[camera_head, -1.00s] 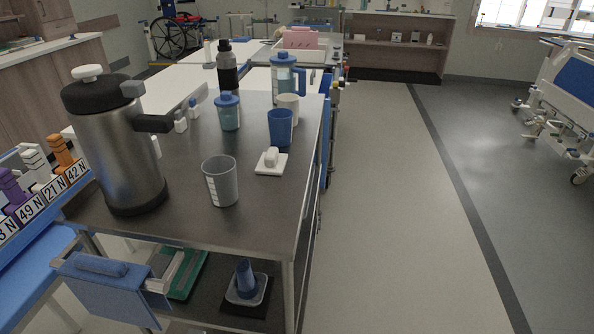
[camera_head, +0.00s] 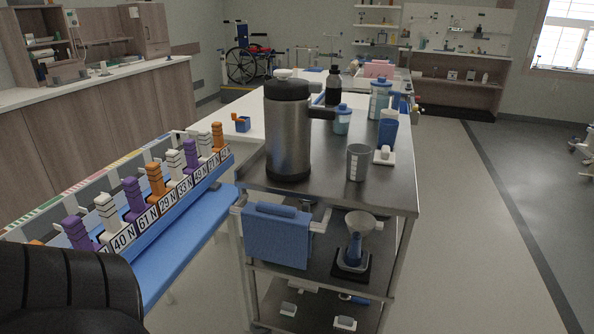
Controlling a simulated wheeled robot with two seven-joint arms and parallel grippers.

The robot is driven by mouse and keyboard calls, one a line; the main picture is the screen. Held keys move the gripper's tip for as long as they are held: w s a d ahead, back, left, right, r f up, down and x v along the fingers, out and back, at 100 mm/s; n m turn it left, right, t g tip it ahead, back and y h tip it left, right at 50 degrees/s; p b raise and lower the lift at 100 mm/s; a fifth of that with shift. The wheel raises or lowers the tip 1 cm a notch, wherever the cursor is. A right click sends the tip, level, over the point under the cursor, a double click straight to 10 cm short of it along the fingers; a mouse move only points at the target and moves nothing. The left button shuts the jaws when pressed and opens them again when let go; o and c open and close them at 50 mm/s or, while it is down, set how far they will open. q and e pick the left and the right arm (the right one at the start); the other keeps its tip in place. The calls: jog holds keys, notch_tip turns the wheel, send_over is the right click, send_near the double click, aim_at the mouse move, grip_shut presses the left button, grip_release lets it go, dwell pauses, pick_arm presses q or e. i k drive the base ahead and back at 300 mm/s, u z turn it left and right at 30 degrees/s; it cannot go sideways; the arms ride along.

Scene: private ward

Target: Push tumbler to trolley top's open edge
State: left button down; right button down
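The trolley's dark steel top (camera_head: 328,182) is ahead, with its near edge and right edge facing open floor. A blue tumbler-like cup (camera_head: 388,133) stands upright toward the right edge, behind a small white block on a pad (camera_head: 384,155). A grey translucent cup with white markings (camera_head: 358,163) stands upright nearer the front. I cannot tell for certain which of the two cups is the tumbler. Neither of my grippers is in view.
A large steel jug (camera_head: 288,130) stands left on the top. Behind are a lidded blue container (camera_head: 342,120), a blue-lidded pitcher (camera_head: 379,100) and a dark bottle (camera_head: 333,88). A blue rack with numbered blocks (camera_head: 150,243) is at left. A black ribbed shape (camera_head: 70,290) fills the lower left.

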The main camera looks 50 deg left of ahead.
aim_at(358, 155)
jog(key=z, duration=0.05)
jog(key=k, duration=0.15)
jog(key=u, duration=1.5)
